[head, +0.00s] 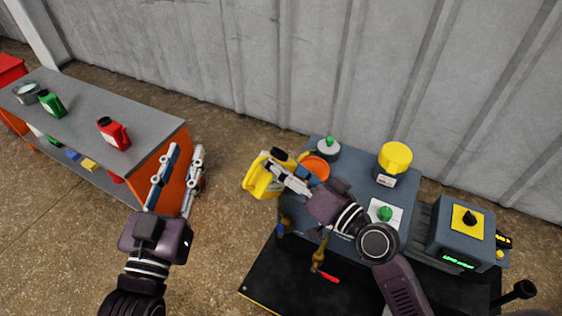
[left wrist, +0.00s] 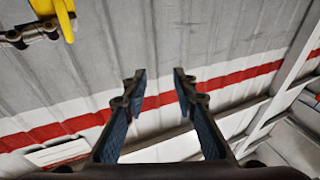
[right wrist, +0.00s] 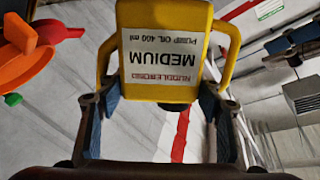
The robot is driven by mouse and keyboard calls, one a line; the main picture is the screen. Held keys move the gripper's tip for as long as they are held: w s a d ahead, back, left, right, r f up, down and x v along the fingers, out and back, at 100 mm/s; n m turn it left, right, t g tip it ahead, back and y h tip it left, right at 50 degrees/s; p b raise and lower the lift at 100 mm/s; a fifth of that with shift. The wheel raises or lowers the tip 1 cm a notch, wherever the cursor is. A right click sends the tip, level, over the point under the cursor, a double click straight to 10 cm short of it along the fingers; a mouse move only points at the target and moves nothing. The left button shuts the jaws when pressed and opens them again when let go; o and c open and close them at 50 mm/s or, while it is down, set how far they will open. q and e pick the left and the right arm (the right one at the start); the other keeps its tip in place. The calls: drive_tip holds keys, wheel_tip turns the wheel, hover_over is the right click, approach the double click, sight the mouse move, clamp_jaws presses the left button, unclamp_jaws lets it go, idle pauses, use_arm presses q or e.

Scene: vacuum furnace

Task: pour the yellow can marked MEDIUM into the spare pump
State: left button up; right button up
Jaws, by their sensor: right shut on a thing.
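The yellow can (head: 262,180) marked MEDIUM is in my right gripper (head: 288,177), left of the orange funnel (head: 317,168). Its label reads PUMP OIL 400 ml, upside down in the right wrist view (right wrist: 165,50). My right gripper (right wrist: 160,105) is shut on the can. The blue-grey pump body (head: 345,165) carries the funnel, a yellow cylinder (head: 395,157) and green knobs. No readable "spare" mark shows on it. No oil stream is visible. My left gripper (head: 185,158) is open and empty, left of the can; its fingers also stand apart in the left wrist view (left wrist: 160,78).
A grey-topped orange bench (head: 85,110) at left holds a red can (head: 113,133), a green can (head: 51,103) and a grey pot (head: 26,93). A box with a green display (head: 465,232) stands at right. A red-handled tool (head: 328,276) lies in front. A corrugated wall is behind.

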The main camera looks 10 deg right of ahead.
use_arm(q)
drive_tip(key=shift+w+a+f+g, duration=0.1)
drive_tip(key=shift+f+g, duration=0.2)
drive_tip(key=shift+f, duration=0.4)
use_arm(e)
drive_tip(key=shift+r, duration=0.15)
drive_tip(key=shift+r, duration=0.1)
use_arm(q)
drive_tip(key=shift+f+g, duration=0.3)
drive_tip(key=shift+f, duration=0.25)
drive_tip(key=shift+a+f+p, duration=0.1)
drive_tip(key=shift+f+p, duration=0.05)
drive_tip(key=shift+p, duration=0.15)
drive_tip(key=shift+f+y, duration=0.3)
drive_tip(key=shift+y, duration=0.1)
use_arm(e)
drive_tip(key=shift+d+m, duration=0.1)
drive_tip(key=shift+m, duration=0.2)
use_arm(q)
drive_tip(key=shift+f, duration=0.1)
drive_tip(key=shift+f+g, duration=0.3)
drive_tip(key=shift+g, duration=0.1)
use_arm(e)
drive_tip(key=shift+w+r, duration=0.1)
use_arm(q)
drive_tip(key=shift+a+f, duration=0.1)
drive_tip(key=shift+f, duration=0.25)
